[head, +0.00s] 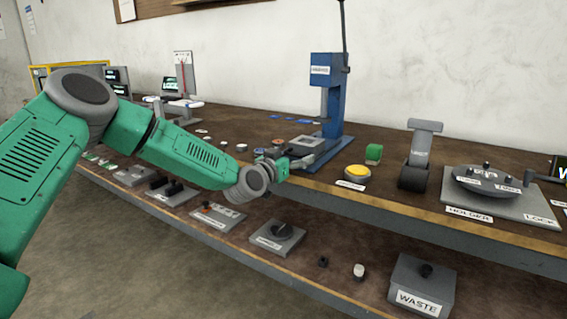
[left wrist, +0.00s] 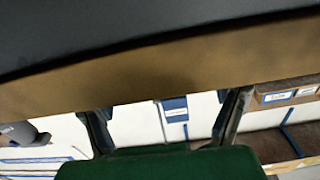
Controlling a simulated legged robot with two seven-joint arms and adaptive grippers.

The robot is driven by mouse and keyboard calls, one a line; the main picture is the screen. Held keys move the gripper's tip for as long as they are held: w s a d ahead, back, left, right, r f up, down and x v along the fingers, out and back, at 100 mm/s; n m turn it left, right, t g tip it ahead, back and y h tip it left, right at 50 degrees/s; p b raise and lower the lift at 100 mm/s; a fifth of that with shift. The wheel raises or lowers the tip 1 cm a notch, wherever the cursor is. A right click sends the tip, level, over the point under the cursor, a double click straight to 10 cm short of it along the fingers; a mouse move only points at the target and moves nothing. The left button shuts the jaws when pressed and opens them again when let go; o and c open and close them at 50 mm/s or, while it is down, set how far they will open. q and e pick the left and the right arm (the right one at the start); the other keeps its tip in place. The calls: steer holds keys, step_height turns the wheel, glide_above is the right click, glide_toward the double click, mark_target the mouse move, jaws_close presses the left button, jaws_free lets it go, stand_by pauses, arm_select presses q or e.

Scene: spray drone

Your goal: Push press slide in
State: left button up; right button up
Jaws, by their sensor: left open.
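The blue press (head: 330,95) stands upright on the bench with a lever rising from its top. Its slide, a grey plate (head: 303,143), sits low at the press's front, on the blue base. My left gripper (head: 297,157) is at the front of the press base, close to the slide; I cannot tell whether they touch. It is open, and its two fingers stand apart in the left wrist view (left wrist: 166,118), with nothing seen held between them. A blue labelled part (left wrist: 175,108) shows between the fingers there. My right gripper is not in view.
A yellow button (head: 356,173), a green roll (head: 374,153), a grey roller stand (head: 420,150) and a round holder (head: 487,183) stand to the right. A lower shelf bears a dial box (head: 278,236) and a waste box (head: 421,285). The bench edge runs below my gripper.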

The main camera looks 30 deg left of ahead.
arm_select(q)
steer(key=s, duration=1.1)
steer(key=shift+s+f, duration=0.1)
